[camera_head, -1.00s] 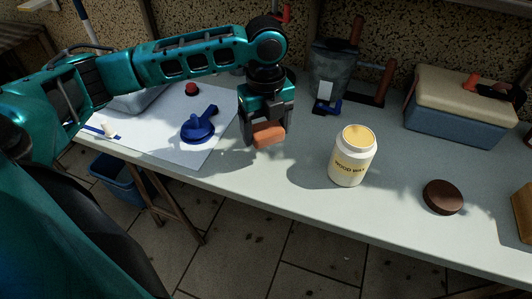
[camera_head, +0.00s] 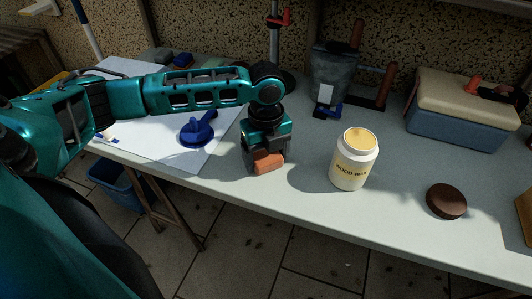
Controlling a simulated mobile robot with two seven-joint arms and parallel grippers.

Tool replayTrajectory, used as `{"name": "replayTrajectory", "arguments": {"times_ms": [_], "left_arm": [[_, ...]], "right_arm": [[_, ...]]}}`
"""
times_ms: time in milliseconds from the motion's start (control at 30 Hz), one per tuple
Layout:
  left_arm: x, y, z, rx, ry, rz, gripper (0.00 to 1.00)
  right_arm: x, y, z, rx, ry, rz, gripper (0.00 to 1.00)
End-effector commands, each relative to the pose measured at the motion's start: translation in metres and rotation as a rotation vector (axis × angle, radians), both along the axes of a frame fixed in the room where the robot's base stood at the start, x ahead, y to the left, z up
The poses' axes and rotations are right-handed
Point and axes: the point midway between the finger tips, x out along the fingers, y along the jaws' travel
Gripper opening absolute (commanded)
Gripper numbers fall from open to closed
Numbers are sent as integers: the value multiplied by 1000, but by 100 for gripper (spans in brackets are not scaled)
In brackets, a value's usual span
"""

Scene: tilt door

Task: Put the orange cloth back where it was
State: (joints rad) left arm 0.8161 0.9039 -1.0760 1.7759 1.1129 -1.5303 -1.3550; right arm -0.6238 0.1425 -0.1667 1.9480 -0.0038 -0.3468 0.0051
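The orange cloth (camera_head: 269,164) is a small folded block between the fingertips of my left gripper (camera_head: 266,160). The gripper points down near the front edge of the workbench and is shut on the cloth. The cloth is at or just above the bench top; I cannot tell whether it touches. It is left of the white wood wax jar (camera_head: 353,172), which stands upright and open with yellow wax showing. My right gripper is not in view.
A brown round lid (camera_head: 446,201) lies right of the jar on the workbench (camera_head: 315,205). A blue clamp-like tool (camera_head: 198,129) sits on a white sheet (camera_head: 165,152) at left. A grey bag (camera_head: 334,70) and a blue-and-beige toolbox (camera_head: 459,110) stand behind.

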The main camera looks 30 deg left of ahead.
Motion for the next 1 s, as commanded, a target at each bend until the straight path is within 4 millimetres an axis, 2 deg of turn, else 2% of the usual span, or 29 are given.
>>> {"name": "replayTrajectory", "arguments": {"times_ms": [33, 200, 500, 667, 1000], "left_arm": [[0, 0, 0, 0, 0, 0, 83], [0, 0, 0, 1, 1, 0, 99], [0, 0, 4, 0, -1, 0, 100], [1, 0, 28, 1, -3, 1, 100], [1, 0, 99, -1, -4, 0, 100]], "right_arm": [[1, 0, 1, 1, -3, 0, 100], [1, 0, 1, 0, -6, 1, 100], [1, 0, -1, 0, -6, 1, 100], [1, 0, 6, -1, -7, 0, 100], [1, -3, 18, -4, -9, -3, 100]]}}
